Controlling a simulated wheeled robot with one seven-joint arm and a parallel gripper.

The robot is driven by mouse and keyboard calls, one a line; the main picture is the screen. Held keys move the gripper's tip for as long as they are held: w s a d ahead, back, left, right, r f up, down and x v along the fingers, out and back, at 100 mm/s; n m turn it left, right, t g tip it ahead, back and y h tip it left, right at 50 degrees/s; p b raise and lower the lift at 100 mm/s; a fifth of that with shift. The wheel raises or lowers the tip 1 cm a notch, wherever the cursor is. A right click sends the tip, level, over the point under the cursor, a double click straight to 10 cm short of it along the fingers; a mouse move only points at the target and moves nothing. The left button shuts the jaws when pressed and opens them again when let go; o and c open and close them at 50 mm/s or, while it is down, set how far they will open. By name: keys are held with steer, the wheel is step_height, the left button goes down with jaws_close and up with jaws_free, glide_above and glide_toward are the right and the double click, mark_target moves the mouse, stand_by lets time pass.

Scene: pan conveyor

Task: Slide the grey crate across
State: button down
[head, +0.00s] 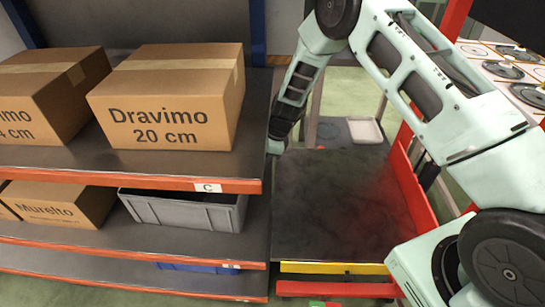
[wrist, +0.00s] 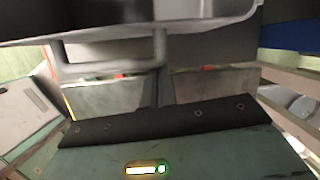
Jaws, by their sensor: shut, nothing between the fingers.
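The grey crate (head: 185,212) sits on the middle shelf level in the head view, under the upper board and near the right end of the shelf. Its front wall and open top edge show; its inside is mostly dark. My arm reaches down past the right end of the shelf, and my gripper (head: 276,146) is at that end, to the right of and beyond the crate. Its fingertips are hidden in the head view. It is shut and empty.
Dravimo boxes (head: 165,97) stand on the upper shelf, and a Murelto box (head: 65,204) is left of the crate. A blue bin (head: 198,267) is lower down. A dark-topped stand (head: 330,205) with a red side adjoins the shelf on the right; its top is clear.

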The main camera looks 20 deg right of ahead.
steer(key=shift+d, duration=0.1)
steer(key=s+d+r, duration=0.1)
steer(key=s+d, duration=0.2)
steer(key=d, duration=0.8)
steer(key=shift+s+d, duration=0.25)
steer(key=shift+d, duration=0.15)
